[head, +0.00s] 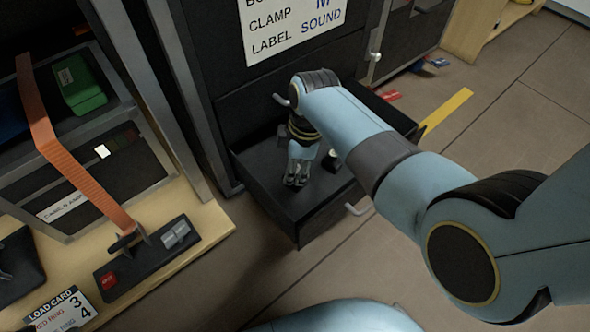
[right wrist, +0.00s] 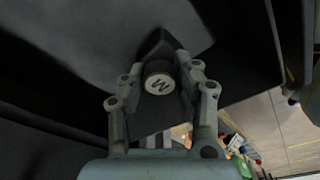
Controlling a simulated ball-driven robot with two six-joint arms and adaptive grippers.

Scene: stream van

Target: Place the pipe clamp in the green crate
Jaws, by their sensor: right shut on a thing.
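My right gripper (head: 297,182) reaches down into an open black drawer (head: 320,215). In the right wrist view, its fingers (right wrist: 159,78) are shut on a dark piece with a round white face marked M (right wrist: 158,84), which I take to be the pipe clamp. It is low in the drawer; whether it touches the floor I cannot tell. A small dark piece with a pale top (head: 333,160) shows beside the gripper in the head view. A green box-like thing (head: 80,85) sits on the left shelf; I cannot tell whether it is the green crate. My left gripper is out of view.
A sign (head: 290,22) reading CLAMP, LABEL and SOUND is on the cabinet above the drawer. At left, an orange strap (head: 70,165) hangs over the rack to a black block on a wooden ledge. A load card (head: 60,310) lies there. Floor right of the drawer is mostly clear.

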